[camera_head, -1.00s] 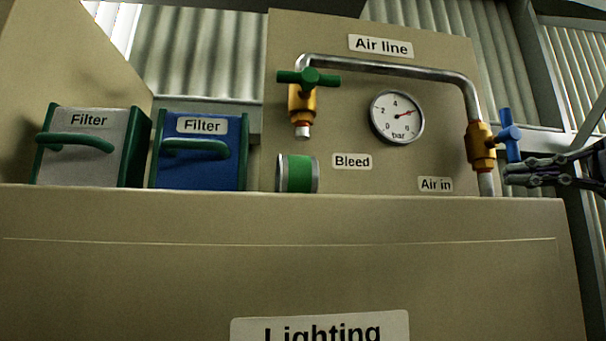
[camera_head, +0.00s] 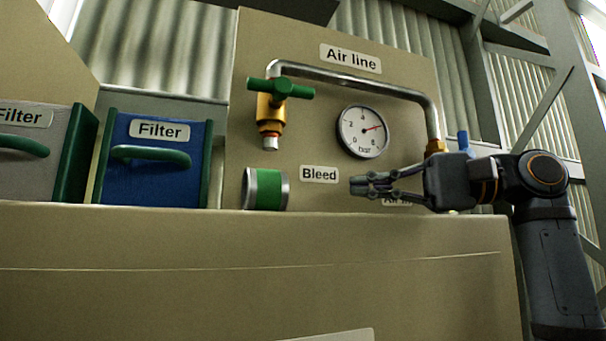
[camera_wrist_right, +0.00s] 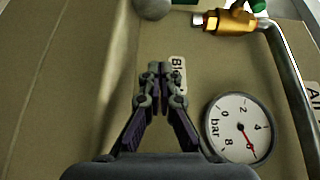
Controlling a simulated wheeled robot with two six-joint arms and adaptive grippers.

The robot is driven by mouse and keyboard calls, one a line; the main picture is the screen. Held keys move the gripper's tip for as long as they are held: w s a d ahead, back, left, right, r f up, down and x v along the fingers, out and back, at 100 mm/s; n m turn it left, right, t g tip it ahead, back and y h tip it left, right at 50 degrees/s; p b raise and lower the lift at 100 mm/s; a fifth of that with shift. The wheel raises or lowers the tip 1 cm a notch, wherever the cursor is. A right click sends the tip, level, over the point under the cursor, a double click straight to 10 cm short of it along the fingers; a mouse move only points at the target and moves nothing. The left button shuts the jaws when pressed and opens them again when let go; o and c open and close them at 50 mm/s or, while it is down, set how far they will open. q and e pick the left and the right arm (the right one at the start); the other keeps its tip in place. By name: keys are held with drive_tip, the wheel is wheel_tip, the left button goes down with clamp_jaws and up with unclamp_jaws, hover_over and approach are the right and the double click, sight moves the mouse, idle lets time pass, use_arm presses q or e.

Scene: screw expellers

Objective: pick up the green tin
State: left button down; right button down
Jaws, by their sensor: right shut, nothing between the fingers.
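My right gripper (camera_head: 355,186) comes in from the right at about the tin's height. It is shut and empty, its fingertips pointing left toward the tin with a clear gap between. In the right wrist view the shut fingertips (camera_wrist_right: 160,68) are in front of the panel beside the Bleed label. A rounded grey shape at that view's top edge may be the tin; I cannot tell. My left gripper is not in view.
The brass bleed valve (camera_head: 270,110) with a green handle hangs above the tin. A pressure gauge (camera_head: 363,131) and a metal pipe (camera_head: 350,84) are on the panel behind. A blue filter box (camera_head: 150,180) stands left of the tin. The ledge between tin and gripper is clear.

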sight(261, 176)
drive_tip(key=p+x, duration=0.2)
drive_tip(key=x, duration=0.5)
drive_tip(key=shift+a+r, duration=0.15)
drive_tip(key=s+a+p, duration=0.1)
drive_tip(key=s+a, duration=0.1)
drive_tip(key=shift+s, duration=0.8)
drive_tip(key=shift+w+a+f, duration=0.1)
drive_tip(key=shift+w+f, duration=0.05)
drive_tip(key=shift+f, duration=0.05)
drive_tip(key=shift+a, duration=0.1)
drive_tip(key=s+b, duration=0.1)
drive_tip(key=s+a+b, duration=0.1)
drive_tip(key=s, duration=0.1)
drive_tip(key=s+a+b, duration=0.1)
drive_tip(key=s, duration=0.1)
drive_tip(key=shift+s+a+f, duration=0.1)
drive_tip(key=shift+s+a, duration=0.2)
drive_tip(key=shift+a, duration=0.05)
drive_tip(key=shift+d, duration=0.1)
